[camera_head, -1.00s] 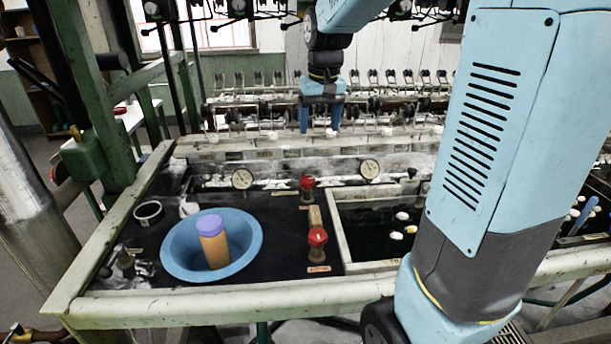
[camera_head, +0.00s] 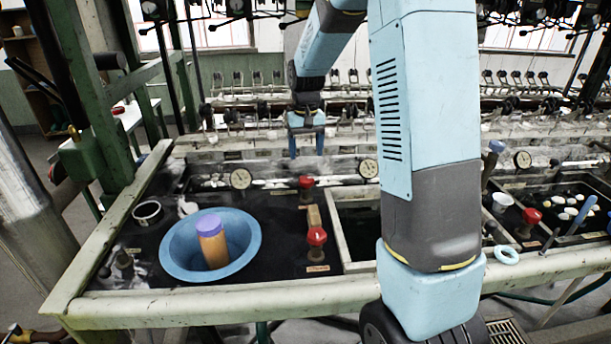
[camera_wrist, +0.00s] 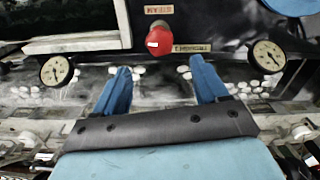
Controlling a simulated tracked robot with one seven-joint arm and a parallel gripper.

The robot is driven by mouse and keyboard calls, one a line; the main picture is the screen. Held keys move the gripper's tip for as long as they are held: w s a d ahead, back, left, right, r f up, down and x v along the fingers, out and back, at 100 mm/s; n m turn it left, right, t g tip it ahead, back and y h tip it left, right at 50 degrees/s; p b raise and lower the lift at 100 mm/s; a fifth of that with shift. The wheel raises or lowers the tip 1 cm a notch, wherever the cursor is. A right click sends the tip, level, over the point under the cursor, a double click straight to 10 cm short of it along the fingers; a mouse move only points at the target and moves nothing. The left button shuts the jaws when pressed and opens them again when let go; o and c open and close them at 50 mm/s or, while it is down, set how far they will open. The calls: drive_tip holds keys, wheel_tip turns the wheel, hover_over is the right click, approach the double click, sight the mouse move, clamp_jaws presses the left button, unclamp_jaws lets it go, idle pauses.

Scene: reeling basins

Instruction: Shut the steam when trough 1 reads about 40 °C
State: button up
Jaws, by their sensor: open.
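A red valve knob (camera_head: 305,182) stands at the back of the bench between two round dial gauges, the left gauge (camera_head: 240,178) and the middle gauge (camera_head: 368,167). A second red knob (camera_head: 316,237) is nearer the front edge. My gripper (camera_head: 306,145) hangs open and empty, fingers down, behind the back knob. In the wrist view, the open fingers (camera_wrist: 160,68) lie apart, with a red knob (camera_wrist: 159,40) beyond and between them, not touched. The gauges (camera_wrist: 267,56) (camera_wrist: 56,70) flank it. The needle readings are too small to tell, as are the trough labels.
A blue bowl (camera_head: 172,250) holding an orange, purple-topped cylinder sits left of the knobs. My arm hides much of the middle trough (camera_head: 345,225). Another red knob (camera_head: 532,216), gauge (camera_head: 523,159) and white cup (camera_head: 502,202) are at right. A green post (camera_head: 85,100) rises at left.

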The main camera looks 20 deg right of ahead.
sight(306, 178)
wheel_tip(306, 178, down, 9)
idle(0.4)
drive_tip(key=shift+c, duration=0.3)
